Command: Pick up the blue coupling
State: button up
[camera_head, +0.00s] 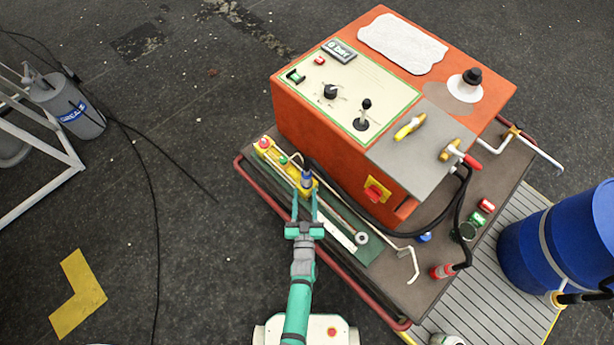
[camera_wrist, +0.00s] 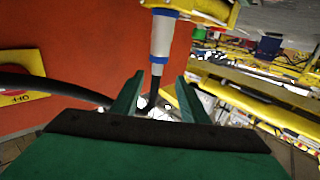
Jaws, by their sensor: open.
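The blue coupling (camera_head: 306,178) stands at the right end of a yellow block on the cart, in front of the orange cabinet. In the wrist view it is a pale grey cylinder (camera_wrist: 161,37) with blue bands, reaching from the yellow block toward the space between my fingertips. My gripper (camera_head: 305,192) is open around or just short of it; the exact depth is unclear. In the wrist view my gripper's (camera_wrist: 160,88) green fingers lie left and right of the coupling's line, with visible gaps. A dark hose shows between and beyond the fingers.
The yellow block (camera_head: 272,155) also carries red and green couplings. The orange cabinet (camera_head: 325,115) rises close behind. A black hose (camera_head: 345,185) runs along its base. A red rail (camera_head: 275,215) edges the cart. A blue barrel (camera_head: 560,240) stands at right.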

aim_at(307, 174)
jog(key=w, duration=1)
jog(key=shift+d+r, duration=0.2)
jog(key=shift+d, duration=0.05)
grip_shut()
